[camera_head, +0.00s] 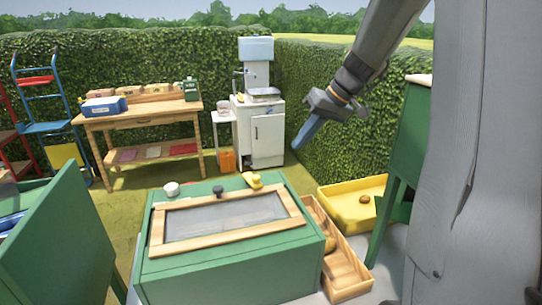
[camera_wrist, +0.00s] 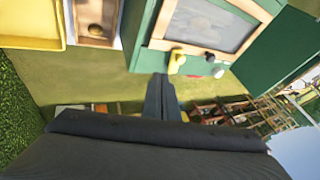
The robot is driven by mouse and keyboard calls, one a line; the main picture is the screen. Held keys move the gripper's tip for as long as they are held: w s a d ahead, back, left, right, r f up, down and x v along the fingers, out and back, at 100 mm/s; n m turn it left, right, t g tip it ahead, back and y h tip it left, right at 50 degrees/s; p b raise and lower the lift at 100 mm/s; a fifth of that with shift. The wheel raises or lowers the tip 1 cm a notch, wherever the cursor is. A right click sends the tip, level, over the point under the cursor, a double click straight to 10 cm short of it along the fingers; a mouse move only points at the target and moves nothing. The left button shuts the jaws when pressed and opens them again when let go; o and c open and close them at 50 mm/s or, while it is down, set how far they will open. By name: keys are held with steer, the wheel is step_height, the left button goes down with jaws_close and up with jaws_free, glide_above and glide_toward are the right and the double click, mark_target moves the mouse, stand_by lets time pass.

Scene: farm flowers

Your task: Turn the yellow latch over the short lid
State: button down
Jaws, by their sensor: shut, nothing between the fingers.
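The yellow latch (camera_head: 252,180) sits on top of the green box, at the far edge of the wood-framed lid (camera_head: 160,228). The lid lies flat with a dark panel and a black knob (camera_head: 219,191) at its far edge. My gripper (camera_head: 297,146) is in the air beyond the box and to the right of the latch, pointing down-left. Its fingers are together and empty. In the wrist view the latch (camera_wrist: 177,60) is just beyond the shut fingertips (camera_wrist: 160,77), slightly right, apart from them. Whether the latch overlaps the lid frame is hard to tell.
A white round knob (camera_head: 171,188) is on the box's far left corner. A wooden tray (camera_head: 345,274) and a yellow tray (camera_head: 340,206) stand right of the box. Green panels flank it left (camera_head: 60,245) and right. A wooden table (camera_head: 140,116) and white cabinet (camera_head: 262,137) stand behind.

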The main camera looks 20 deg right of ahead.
steer(key=p+x, duration=0.1)
steer(key=x, duration=0.2)
steer(key=p+x, duration=0.1)
steer(key=x, duration=0.3)
steer(key=p+x, duration=0.1)
steer(key=x, duration=0.2)
steer(key=shift+a+f, duration=0.1)
steer(key=shift+a, duration=0.25)
steer(key=shift+s+a+f+p, duration=0.1)
steer(key=shift+a+p, duration=0.7)
steer(key=shift+a, duration=0.35)
steer(key=shift+a+f+p, duration=0.3)
steer(key=shift+a, duration=0.35)
steer(key=shift+d, duration=0.15)
